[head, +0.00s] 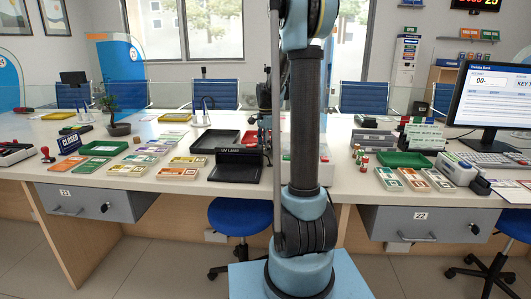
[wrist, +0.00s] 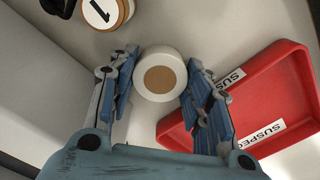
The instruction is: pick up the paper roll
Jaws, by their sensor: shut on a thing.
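The paper roll (wrist: 160,74) shows in the wrist view as a white ring with a brown core, its round end towards the camera. My gripper (wrist: 158,88) has one blue-grey finger on each side of the roll, and it is shut on it. Whether the roll is clear of the counter I cannot tell. In the head view my own arm column hides the gripper and the roll.
A red tray (wrist: 250,103) marked SUSPECT lies right of the roll, close to the right finger. A round stamp-like piece marked 1 (wrist: 108,12) is beyond the roll. In the head view the counter (head: 75,212) holds banknote stacks, green trays and a monitor (head: 492,95).

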